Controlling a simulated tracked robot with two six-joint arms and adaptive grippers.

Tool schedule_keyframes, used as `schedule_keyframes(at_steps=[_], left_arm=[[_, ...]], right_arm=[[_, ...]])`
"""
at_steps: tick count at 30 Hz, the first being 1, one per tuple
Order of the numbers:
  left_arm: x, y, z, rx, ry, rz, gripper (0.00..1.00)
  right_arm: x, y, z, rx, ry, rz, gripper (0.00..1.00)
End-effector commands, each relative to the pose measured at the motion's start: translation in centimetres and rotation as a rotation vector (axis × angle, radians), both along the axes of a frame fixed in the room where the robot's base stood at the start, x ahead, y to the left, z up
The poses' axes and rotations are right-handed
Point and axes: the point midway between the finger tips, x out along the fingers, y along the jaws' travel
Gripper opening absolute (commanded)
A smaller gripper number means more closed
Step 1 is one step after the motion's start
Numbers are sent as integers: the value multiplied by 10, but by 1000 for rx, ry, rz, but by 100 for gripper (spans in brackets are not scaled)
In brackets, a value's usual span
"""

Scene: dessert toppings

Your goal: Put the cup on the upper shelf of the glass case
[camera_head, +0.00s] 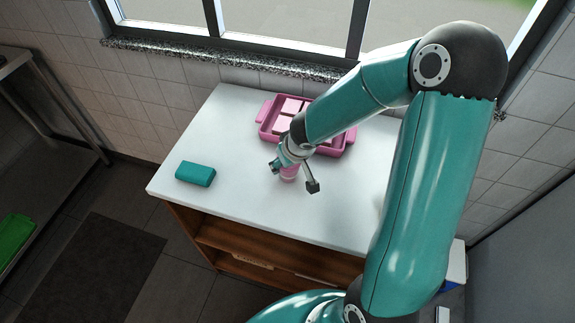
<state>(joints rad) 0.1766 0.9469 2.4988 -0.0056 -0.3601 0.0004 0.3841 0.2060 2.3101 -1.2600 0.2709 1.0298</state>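A small pink cup (289,175) stands on the white counter top, below my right gripper (294,177). The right gripper comes down over the cup from the upper right with its fingers spread to either side. A gap shows between the cup and the right-hand finger. The upper part of the cup is hidden by the gripper. No glass case can be made out in this view. My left gripper is not in view.
A pink tray (265,127) with pale pink blocks lies behind the gripper. A teal box (195,174) lies at the counter's left. The white counter (235,205) is clear between box and cup, with wooden shelves (240,240) below. A window sill (180,52) runs behind.

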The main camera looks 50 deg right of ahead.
Motion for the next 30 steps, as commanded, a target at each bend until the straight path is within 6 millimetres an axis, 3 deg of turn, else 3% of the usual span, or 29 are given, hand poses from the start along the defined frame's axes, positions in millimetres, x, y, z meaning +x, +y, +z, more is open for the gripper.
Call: schedule_keyframes(at_steps=[11,12,16,30], left_arm=[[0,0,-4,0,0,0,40],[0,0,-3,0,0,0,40],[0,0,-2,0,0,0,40],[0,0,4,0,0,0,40]], right_arm=[[1,0,-4,-1,-2,1,22],[1,1,-2,0,-1,1,69],[1,1,-2,0,-1,2,89],[0,2,7,0,-2,2,89]])
